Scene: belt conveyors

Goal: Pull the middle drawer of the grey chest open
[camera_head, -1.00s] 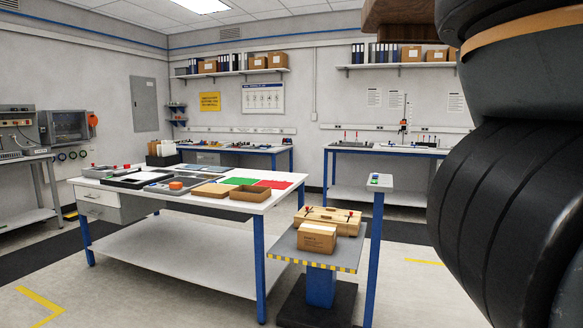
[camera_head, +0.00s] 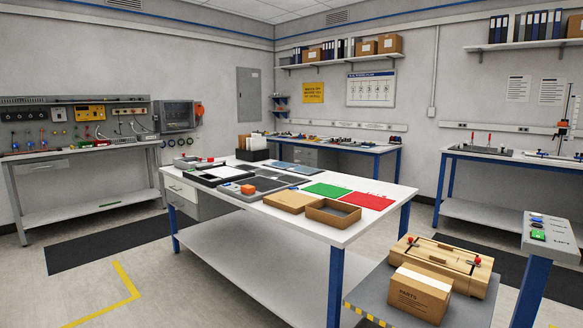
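No free-standing grey chest with a middle drawer can be made out for certain. A grey drawer unit (camera_head: 212,205) hangs under the left end of the white-topped workbench. Its pale drawer fronts (camera_head: 181,189) face left and look shut; I see two of them, one above the other. Another grey drawer unit (camera_head: 318,157) is under the bench along the back wall, partly hidden and small. My gripper is not in view.
The white-topped workbench (camera_head: 290,222) with trays and mats fills the middle. A grey stand (camera_head: 385,292) with a parts box (camera_head: 418,294) and a button post (camera_head: 548,240) are at front right. Open floor (camera_head: 90,285) lies at left, with a dark mat.

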